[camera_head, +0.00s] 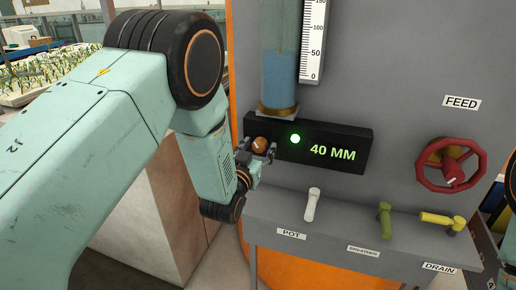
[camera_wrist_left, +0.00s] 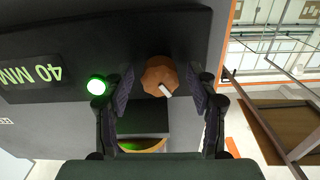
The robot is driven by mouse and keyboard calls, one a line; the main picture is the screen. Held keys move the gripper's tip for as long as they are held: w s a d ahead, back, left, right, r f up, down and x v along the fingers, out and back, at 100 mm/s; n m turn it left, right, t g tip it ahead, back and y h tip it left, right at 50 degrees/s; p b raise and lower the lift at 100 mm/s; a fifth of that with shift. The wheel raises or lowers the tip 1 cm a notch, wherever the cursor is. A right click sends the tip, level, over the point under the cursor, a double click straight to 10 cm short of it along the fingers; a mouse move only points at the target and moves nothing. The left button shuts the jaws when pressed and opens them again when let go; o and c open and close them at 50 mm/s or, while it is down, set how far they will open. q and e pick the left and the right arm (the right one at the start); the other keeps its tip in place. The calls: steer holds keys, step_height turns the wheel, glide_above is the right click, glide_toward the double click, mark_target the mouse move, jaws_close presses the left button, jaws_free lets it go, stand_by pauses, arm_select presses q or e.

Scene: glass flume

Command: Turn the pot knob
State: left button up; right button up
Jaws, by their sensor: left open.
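An orange-brown faceted knob (camera_head: 260,144) sits at the left end of a black display panel (camera_head: 343,150) that reads 40 MM beside a lit green lamp (camera_head: 295,139). My left gripper (camera_head: 257,151) is open, with its fingers reaching to either side of this knob. In the left wrist view, the knob (camera_wrist_left: 158,74) lies between the two dark finger pads (camera_wrist_left: 161,88), with a small gap showing on each side. A white mark on the knob points to the lower right there. A POT label (camera_head: 291,234) is below a white lever (camera_head: 312,204). My right gripper is out of view.
Above the panel stands a clear tube of blue water (camera_head: 279,70) with a scale (camera_head: 313,40). A green lever (camera_head: 384,220), a yellow lever (camera_head: 442,222) and a red FEED handwheel (camera_head: 451,165) are to the right. A grey ledge (camera_head: 345,233) juts out below.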

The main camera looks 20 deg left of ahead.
arm_select(q)
steer(key=s, duration=1.2)
steer(key=shift+a, duration=0.2)
steer(key=s+a+f+g+b, duration=0.1)
steer(key=s+f+g, duration=0.25)
steer(key=f, duration=0.35)
steer(key=s+a+f+g+b, duration=0.1)
steer(key=s+f+g+b, duration=0.15)
steer(key=s+f, duration=0.4)
steer(key=s+f+g+b, duration=0.1)
steer(key=s+f+g, duration=0.25)
steer(key=f, duration=0.55)
steer(key=s+a+f+n+g+b, duration=0.1)
steer(key=s+f+g+b, duration=0.7)
steer(key=s+f, duration=1)
steer(key=s+b, duration=0.1)
steer(key=s, duration=0.2)
steer(key=shift+s+a+f+b, duration=0.15)
steer(key=shift+s+b, duration=0.2)
steer(key=shift+b, duration=0.05)
steer(key=shift+g+y, duration=0.25)
steer(key=shift+y, duration=0.05)
stand_by(1.5)
